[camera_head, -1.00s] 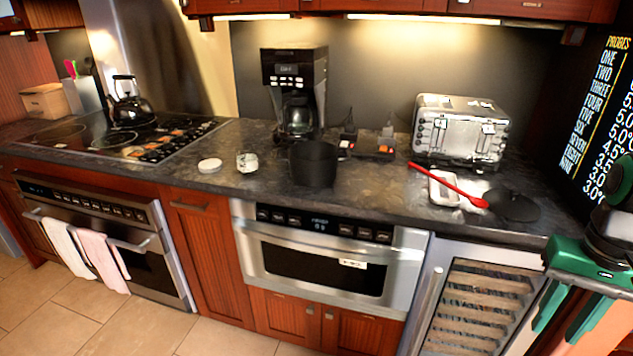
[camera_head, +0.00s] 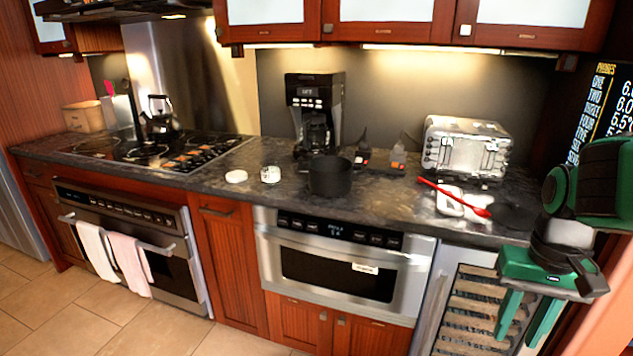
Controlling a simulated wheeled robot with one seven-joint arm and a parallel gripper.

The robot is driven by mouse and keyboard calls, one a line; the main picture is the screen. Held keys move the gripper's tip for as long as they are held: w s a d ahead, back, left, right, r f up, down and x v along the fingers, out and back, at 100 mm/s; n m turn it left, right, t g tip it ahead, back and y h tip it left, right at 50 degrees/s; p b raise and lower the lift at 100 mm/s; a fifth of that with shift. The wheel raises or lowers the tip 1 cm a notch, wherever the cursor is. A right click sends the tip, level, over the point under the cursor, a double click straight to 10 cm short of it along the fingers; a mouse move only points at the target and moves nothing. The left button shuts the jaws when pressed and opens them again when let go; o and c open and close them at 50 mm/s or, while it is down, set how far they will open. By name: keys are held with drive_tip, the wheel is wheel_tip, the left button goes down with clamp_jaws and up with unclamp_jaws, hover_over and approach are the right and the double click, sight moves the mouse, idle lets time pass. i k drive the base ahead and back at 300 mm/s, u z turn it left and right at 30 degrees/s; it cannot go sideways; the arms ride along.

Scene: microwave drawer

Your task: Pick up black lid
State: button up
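The black lid (camera_head: 515,216) is a flat dark disc on the dark countertop, at the right end near the front edge. It lies just right of the bowl of a red spoon (camera_head: 455,197). My gripper (camera_head: 518,338) is at the lower right, with two green fingers pointing down. The fingers are apart with nothing between them. It shows in front of the wine cooler, below and right of the lid in the picture, and is not touching it. My wrist does not cover the lid.
A black pot (camera_head: 330,180) stands mid-counter, with a white disc (camera_head: 236,176) and small jar (camera_head: 271,174) to its left. A coffee maker (camera_head: 314,110) and toaster (camera_head: 467,148) stand behind. White dishes (camera_head: 449,201) lie left of the lid. The counter's front edge lies before it.

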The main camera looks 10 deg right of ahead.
sight(512, 215)
drive_tip(key=z, duration=0.15)
drive_tip(key=i, duration=1.2)
drive_tip(key=z, duration=0.9)
